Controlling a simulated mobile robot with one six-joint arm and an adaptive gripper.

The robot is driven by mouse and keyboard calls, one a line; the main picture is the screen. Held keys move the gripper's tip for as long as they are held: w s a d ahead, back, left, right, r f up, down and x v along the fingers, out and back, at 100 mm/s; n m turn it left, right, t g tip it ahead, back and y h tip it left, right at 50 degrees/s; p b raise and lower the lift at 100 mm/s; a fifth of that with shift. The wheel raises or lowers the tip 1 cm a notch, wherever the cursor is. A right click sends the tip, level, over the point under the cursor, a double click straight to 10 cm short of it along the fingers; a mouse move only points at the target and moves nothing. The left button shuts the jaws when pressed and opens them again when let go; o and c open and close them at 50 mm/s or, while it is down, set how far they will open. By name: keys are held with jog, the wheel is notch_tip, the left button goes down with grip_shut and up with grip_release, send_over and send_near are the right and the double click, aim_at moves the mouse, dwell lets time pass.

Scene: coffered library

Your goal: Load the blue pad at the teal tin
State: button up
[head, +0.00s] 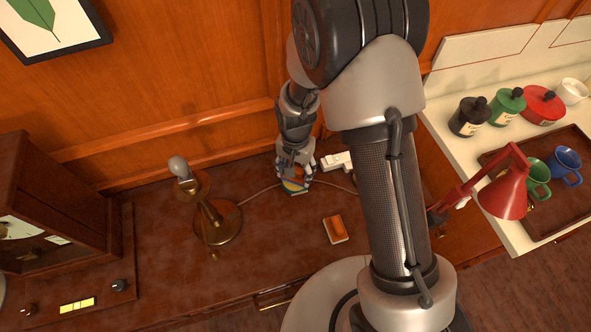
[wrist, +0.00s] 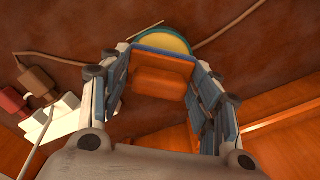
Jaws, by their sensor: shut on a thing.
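My gripper (head: 295,174) is low over the desk and shut on a block with an orange-brown back and a blue edge, the blue pad (wrist: 165,82). In the wrist view the block sits between the two fingers (wrist: 163,92). The teal tin (wrist: 146,37), round with a yellow inside, shows just beyond the pad's blue edge and is partly hidden by it. In the head view the tin (head: 293,188) is mostly covered by my gripper. I cannot tell whether the pad touches the yellow inside.
A second orange-brown block with a pale base (head: 335,229) lies on the desk. A white power strip (head: 337,162) with cables is right of my gripper. A brass lamp (head: 217,220) stands left. A red lamp (head: 503,190), canisters and a mug tray (head: 552,215) are at right.

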jog(key=shift+r+p, duration=1.9)
jog(key=shift+r, duration=1.1)
jog(key=d+r+n, duration=0.5)
jog(key=d+r, duration=0.4)
jog(key=d, duration=0.4)
jog(key=shift+m, duration=0.4)
jog(key=a+f, duration=0.3)
jog(key=a, duration=0.1)
jog(key=a+f+p, duration=0.1)
jog(key=a+f, duration=0.2)
jog(key=a, duration=0.1)
jog(key=a+f+p, duration=0.1)
jog(key=a+f, duration=0.2)
jog(key=a, duration=0.2)
jog(key=shift+f+b, duration=1.85)
jog(key=shift+f, duration=1.15)
jog(key=shift+s+f+b, duration=0.15)
jog(key=shift+f+b, duration=0.35)
jog(key=shift+f, duration=0.1)
jog(key=shift+r+p, duration=2.45)
jog(key=shift+r, duration=1.1)
